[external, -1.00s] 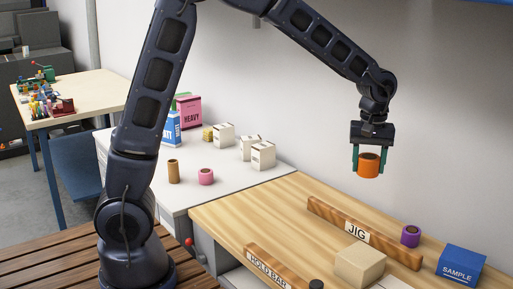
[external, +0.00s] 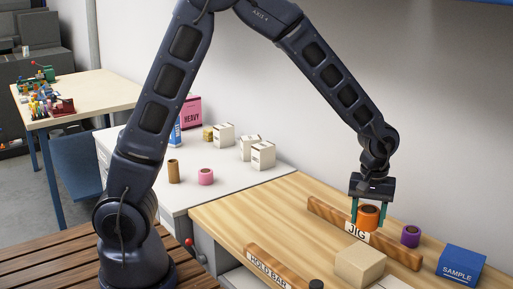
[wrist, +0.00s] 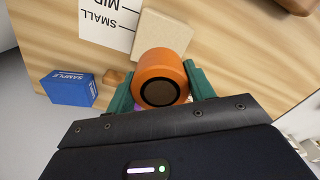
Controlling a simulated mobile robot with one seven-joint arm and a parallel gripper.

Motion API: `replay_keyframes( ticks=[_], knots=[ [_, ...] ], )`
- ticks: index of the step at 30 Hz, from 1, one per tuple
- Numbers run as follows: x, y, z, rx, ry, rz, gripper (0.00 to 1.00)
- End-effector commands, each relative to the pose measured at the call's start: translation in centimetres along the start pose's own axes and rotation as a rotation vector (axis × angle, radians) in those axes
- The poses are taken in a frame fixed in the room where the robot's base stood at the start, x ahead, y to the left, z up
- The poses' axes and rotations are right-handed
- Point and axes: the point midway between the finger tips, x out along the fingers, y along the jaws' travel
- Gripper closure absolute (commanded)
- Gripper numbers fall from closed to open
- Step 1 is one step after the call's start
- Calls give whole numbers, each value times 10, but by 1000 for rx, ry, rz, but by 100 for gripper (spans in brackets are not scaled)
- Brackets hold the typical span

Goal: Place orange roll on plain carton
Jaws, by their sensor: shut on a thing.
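My gripper (external: 368,216) is shut on the orange roll (external: 369,218), with a green finger on each side of it. The roll is held upright in the air and overlaps the JIG bar in the external view. The plain carton (external: 360,263) is a tan box on the wooden bench, nearer the camera than the JIG bar. In the wrist view the orange roll (wrist: 161,78) sits between the fingers (wrist: 161,90) and overlaps the lower edge of the plain carton (wrist: 163,35). The exact height of the roll above the bench cannot be told.
The JIG bar (external: 320,210) and hold bar (external: 262,262) stand on the wooden bench. A purple roll (external: 411,236) and blue SAMPLE box (external: 461,264) are right of the carton. A printed sheet (wrist: 108,22) lies beside the carton. The bench's left part is clear.

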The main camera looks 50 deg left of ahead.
Motion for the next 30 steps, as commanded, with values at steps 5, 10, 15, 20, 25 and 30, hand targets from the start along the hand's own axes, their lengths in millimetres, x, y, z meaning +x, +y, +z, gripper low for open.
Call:
replay_keyframes(
  ticks=[5,10,15,20,25,30],
  knots=[
    [34,-1,0,-2,-2,-3,71],
    [46,0,0,-2,-1,-1,71],
    [57,0,0,-2,-1,-1,71],
    [79,0,0,-2,-1,-2,71],
    [90,0,0,-2,0,1,71],
    [89,0,0,-1,0,1,71]
  ],
)
